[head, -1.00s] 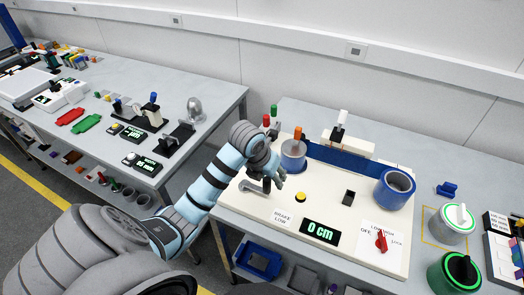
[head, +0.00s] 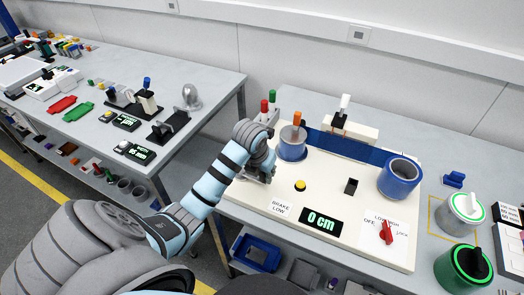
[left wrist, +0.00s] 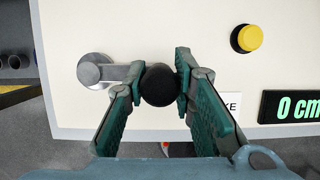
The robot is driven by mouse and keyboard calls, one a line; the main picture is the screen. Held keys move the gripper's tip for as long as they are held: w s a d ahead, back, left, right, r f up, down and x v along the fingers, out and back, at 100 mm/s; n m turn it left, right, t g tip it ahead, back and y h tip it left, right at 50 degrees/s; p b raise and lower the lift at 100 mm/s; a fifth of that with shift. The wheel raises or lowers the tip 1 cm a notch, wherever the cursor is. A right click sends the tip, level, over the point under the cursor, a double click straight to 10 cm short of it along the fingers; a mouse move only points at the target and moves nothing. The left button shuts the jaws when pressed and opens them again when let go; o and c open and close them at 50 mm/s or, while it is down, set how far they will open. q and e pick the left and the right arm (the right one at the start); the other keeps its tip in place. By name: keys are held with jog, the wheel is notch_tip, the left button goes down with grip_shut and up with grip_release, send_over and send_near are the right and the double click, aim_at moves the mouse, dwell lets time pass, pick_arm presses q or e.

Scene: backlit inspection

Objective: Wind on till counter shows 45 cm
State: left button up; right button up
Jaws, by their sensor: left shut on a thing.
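The cream winding board has a counter (head: 320,221) reading 0 cm; it also shows in the left wrist view (left wrist: 290,106). A silver crank (left wrist: 108,72) with a black knob (left wrist: 159,86) sits at the board's left edge, its arm pointing right in the left wrist view. My left gripper (left wrist: 160,80) is shut on the knob, a finger on each side; in the head view my gripper (head: 260,170) mostly hides the crank. Blue film (head: 345,146) runs between the left spool (head: 291,151) and right roll (head: 399,182). My right gripper is not in view.
On the board are a yellow button (head: 300,185), a BRAKE LOW label (head: 281,207) and a red selector (head: 386,231) by LOW, HIGH, OFF and LOCK markings. A second bench (head: 205,85) stands left across a gap.

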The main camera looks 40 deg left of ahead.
pick_arm(q)
jog(key=shift+w+a+r, duration=0.1)
jog(key=shift+w+r, duration=0.05)
jog(key=shift+w, duration=0.05)
dwell(0.3)
jog(key=shift+s, duration=0.15)
jog(key=s+p, duration=0.2)
jog(key=s, duration=0.1)
jog(key=shift+r, duration=0.15)
jog(key=shift+s, duration=0.15)
